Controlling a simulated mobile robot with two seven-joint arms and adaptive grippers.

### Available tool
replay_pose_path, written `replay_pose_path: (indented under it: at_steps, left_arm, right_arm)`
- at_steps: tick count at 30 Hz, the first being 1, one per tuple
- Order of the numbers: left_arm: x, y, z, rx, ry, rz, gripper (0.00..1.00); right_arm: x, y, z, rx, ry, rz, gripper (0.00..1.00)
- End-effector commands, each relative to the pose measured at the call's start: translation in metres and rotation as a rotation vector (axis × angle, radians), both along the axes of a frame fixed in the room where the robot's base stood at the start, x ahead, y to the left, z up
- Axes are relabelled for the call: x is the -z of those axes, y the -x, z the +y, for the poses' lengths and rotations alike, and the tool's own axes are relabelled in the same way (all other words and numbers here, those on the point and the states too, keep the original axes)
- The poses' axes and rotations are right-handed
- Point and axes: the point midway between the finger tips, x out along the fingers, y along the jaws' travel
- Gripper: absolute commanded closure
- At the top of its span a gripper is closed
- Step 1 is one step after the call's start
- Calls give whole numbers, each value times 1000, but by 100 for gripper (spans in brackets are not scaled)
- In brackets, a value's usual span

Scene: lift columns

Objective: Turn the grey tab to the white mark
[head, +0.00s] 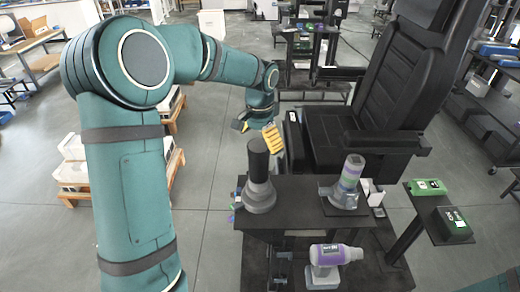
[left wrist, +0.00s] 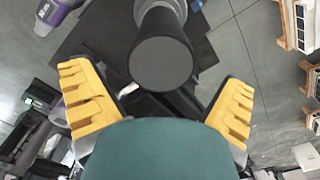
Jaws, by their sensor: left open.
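A black upright cylinder (head: 258,160) on a round grey base (head: 259,196) stands at the left of a dark table. In the left wrist view the cylinder's round top (left wrist: 160,63) faces the camera, between and beyond the fingers. I cannot make out a separate grey tab or a white mark. My left gripper (head: 257,132) is open and empty, its yellow fingers spread just behind the cylinder in the head view. It also shows in the left wrist view (left wrist: 155,78). I see no contact with the cylinder. My right gripper is not in view.
A purple and white tool (head: 335,254) sits lower in front. A black seat (head: 345,135) stands close behind. Green boxes (head: 427,187) are at right. Floor at left is partly clear.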

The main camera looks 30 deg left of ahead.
Motion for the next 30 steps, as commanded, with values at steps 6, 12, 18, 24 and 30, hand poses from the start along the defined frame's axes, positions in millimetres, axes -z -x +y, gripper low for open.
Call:
replay_pose_path:
  at_steps: [6,12,18,24,30]
  left_arm:
    - [25,0,0,-1,0,1,1]
    - [30,0,0,0,0,1,1]
    - [30,0,0,0,0,1,4]
    - [30,0,0,0,0,0,75]
    - [29,0,0,1,0,0,78]
  right_arm:
    - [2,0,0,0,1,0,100]
    - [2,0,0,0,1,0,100]
    - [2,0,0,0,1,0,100]
    - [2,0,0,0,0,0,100]
    - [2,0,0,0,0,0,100]
